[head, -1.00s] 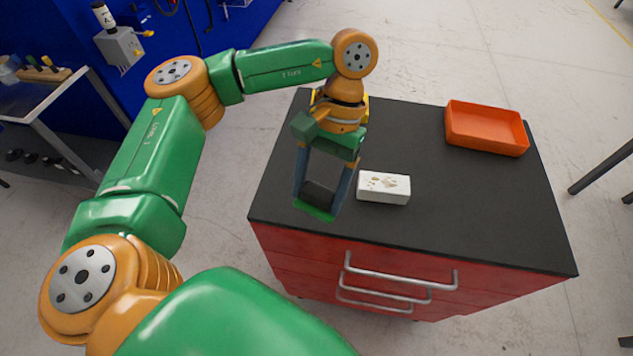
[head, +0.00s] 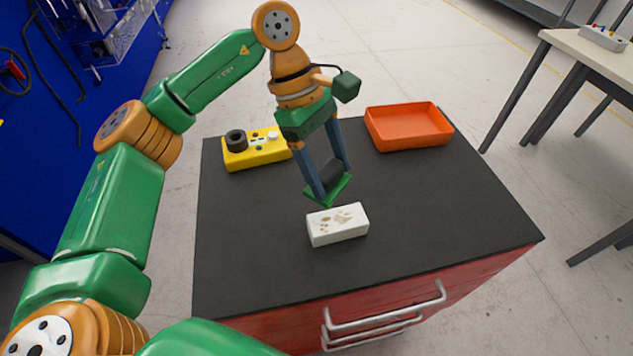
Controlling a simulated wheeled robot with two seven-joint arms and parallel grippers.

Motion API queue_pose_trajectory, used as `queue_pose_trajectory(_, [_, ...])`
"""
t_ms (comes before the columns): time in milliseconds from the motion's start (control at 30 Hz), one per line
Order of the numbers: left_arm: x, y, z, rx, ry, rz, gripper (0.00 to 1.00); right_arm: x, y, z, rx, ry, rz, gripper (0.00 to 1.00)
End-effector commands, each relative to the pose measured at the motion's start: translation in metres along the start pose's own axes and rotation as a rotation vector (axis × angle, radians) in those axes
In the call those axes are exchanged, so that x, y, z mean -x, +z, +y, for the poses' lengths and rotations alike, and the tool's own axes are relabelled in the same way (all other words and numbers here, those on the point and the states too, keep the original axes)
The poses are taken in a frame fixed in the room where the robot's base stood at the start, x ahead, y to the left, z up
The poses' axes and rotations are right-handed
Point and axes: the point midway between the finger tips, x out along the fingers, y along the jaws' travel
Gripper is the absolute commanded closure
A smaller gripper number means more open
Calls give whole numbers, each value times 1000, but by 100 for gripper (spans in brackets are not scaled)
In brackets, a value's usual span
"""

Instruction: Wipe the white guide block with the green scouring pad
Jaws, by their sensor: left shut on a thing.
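The white guide block (head: 337,224) lies on the dark top of the red cabinet, with brown smudges on its upper face. My left gripper (head: 328,183) is shut on the green scouring pad (head: 324,195), which shows a dark upper part and a green underside. The pad is just behind the block's far edge in the head view, seemingly a little above the top. I cannot tell whether pad and block touch. My right gripper is not in view.
An orange tray (head: 409,143) stands at the back right of the cabinet top (head: 440,210). A yellow device with a black knob (head: 254,158) stands at the back left. The right and front of the top are clear.

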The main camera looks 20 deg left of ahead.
Motion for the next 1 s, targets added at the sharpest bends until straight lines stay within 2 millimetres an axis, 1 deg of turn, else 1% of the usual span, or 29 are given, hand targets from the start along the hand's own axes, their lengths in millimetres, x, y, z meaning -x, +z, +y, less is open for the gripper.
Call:
queue_pose_trajectory(67, [-1,0,3,37,18,0,70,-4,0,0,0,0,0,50])
queue_pose_trajectory(167, [-5,-2,3,48,21,0,70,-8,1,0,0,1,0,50])
queue_pose_trajectory(267, [-16,-6,3,47,20,1,70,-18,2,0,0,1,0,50])
queue_pose_trajectory(500, [-48,-20,2,45,18,2,70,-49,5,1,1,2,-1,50])
queue_pose_trajectory(567, [-53,-22,2,45,19,1,70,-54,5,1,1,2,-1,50])
queue_pose_trajectory(667, [-56,-23,2,45,19,1,70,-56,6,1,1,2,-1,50])
queue_pose_trajectory(1000, [-54,-23,2,44,19,1,70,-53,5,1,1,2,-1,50])
